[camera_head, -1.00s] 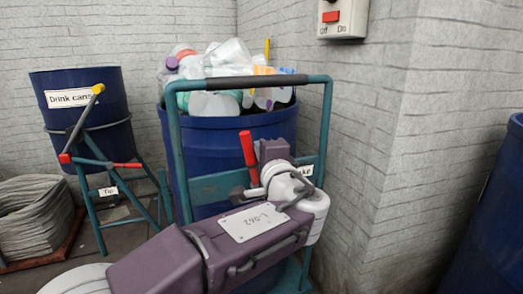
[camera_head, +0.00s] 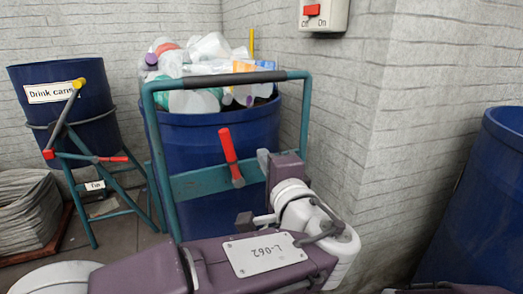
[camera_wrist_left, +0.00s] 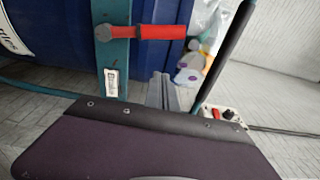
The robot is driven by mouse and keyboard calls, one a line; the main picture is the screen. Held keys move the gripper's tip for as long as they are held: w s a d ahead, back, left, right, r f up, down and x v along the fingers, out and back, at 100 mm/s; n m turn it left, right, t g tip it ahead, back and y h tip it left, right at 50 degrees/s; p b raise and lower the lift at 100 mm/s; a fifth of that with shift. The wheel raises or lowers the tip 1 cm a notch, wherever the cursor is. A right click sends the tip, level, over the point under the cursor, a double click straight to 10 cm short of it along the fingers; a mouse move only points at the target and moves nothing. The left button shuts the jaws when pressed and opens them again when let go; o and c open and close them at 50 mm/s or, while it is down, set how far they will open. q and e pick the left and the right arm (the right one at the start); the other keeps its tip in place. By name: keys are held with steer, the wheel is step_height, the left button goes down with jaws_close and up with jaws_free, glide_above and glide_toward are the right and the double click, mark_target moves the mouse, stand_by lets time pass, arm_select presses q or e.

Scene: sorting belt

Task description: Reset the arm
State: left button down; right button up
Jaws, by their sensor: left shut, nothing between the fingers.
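My left arm, a purple link with a plate reading L-062 (camera_head: 263,253), comes in from the bottom left of the head view. My left gripper (camera_head: 262,161) is at the arm's far end, just right of a red lever (camera_head: 228,145) on a teal cart frame. It is shut with nothing in it. My right gripper is out of view; only a purple piece of my right arm shows at the bottom right.
The teal cart (camera_head: 205,182) holds a blue barrel (camera_head: 210,140) full of plastic bottles (camera_head: 205,75). Another blue barrel (camera_head: 490,190) stands at the right. A wall corner juts out between them.

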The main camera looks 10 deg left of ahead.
arm_select(q)
steer(key=s+a+f+n+g+p, duration=0.1)
steer(key=a+f+g, duration=0.2)
steer(key=f, duration=0.3)
steer(key=s+a+f+g+h+p, duration=0.1)
steer(key=a+f+g+p, duration=0.15)
steer(key=f, duration=0.35)
steer(key=s+a+f+n+g+p, duration=0.1)
steer(key=a+f+g, duration=0.3)
steer(key=f, duration=0.2)
steer(key=s+f+n+g+h+p, duration=0.55)
steer(key=s+f+n, duration=0.45)
steer(key=s+f, duration=0.25)
step_height(320, 180, up, 38)
steer(key=n+h+p, duration=0.1)
steer(key=p, duration=3.6)
steer(key=shift+s+a, duration=0.25)
steer(key=shift+s, duration=0.15)
steer(key=shift+f+h, duration=0.15)
steer(key=shift+h, duration=0.1)
